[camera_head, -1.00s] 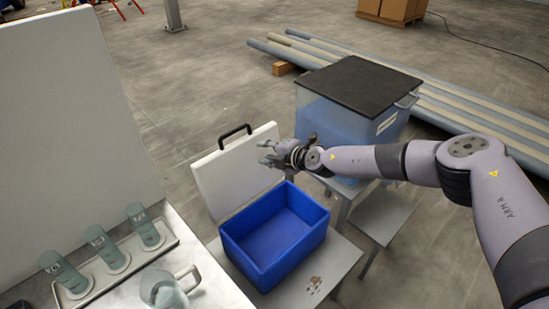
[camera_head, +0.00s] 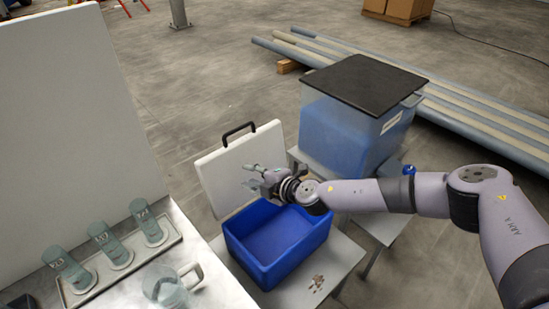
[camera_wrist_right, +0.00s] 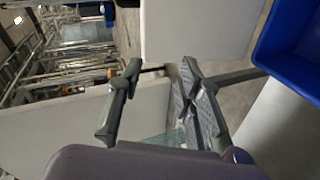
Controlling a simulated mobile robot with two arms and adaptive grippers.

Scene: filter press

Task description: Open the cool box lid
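The cool box is an open blue box (camera_head: 283,240) on a low grey stand; it also shows at the upper right of the right wrist view (camera_wrist_right: 284,50). Its white lid (camera_head: 222,172) stands up, tilted back, behind the box, with a black handle (camera_head: 238,130) on its top edge. The box inside looks empty. My right gripper (camera_head: 252,177) is open and empty in front of the lid, above the box's back edge. Its spread fingers show in the right wrist view (camera_wrist_right: 160,85). I cannot tell if it touches the lid. My left gripper is not in view.
A table at the left bears a tray (camera_head: 128,270) with several glass cylinders and a glass jug (camera_head: 163,285). A tall white panel (camera_head: 75,120) stands behind. A large translucent blue tank (camera_head: 340,130) with a dark cover stands behind my right arm.

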